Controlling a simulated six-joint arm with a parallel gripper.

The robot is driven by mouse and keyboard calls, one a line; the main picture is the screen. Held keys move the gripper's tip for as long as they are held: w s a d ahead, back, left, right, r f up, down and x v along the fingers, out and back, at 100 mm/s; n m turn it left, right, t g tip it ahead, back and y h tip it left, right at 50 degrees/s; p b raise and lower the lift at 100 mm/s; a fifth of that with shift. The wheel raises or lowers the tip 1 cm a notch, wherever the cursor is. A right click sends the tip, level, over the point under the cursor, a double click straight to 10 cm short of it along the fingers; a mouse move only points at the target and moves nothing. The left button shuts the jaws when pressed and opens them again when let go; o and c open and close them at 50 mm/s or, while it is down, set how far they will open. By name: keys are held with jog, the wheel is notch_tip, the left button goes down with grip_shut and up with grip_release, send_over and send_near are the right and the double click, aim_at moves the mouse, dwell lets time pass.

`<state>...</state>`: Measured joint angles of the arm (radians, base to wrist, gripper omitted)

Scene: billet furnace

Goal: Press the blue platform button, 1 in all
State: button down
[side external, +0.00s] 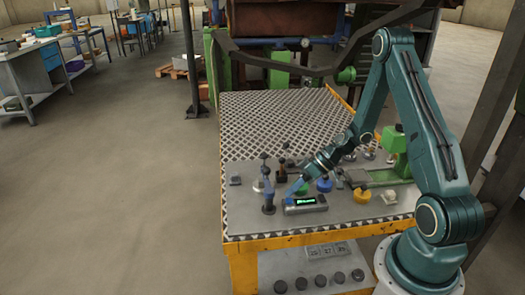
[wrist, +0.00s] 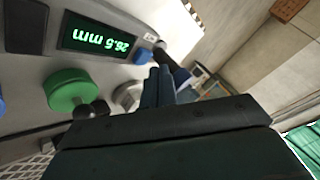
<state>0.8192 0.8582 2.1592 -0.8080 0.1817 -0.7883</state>
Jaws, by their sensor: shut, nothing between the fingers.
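A small blue button (wrist: 143,57) shows in the wrist view beside the end of a digital display box (wrist: 95,35). My gripper (wrist: 159,72) is shut and empty, its fingertips just below the button in that picture. I cannot tell whether they touch it. In the side view my gripper (side external: 290,194) points down at the console, between the display box (side external: 304,204) and a blue-based lever (side external: 268,200). The small button cannot be made out there. A round blue knob (side external: 324,185) stands right of my gripper.
A green knob (wrist: 73,90) is near my fingers in the wrist view. A yellow knob (side external: 361,195) and a green fixture (side external: 394,150) stand to the right on the console. The patterned platform (side external: 270,120) behind is clear. The display reads about 26.5 mm, upside down.

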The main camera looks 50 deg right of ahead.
jog(key=shift+f, duration=0.85)
dwell(1.0)
jog(key=shift+r, duration=0.85)
jog(key=shift+r, duration=0.1)
jog(key=shift+r, duration=2.4)
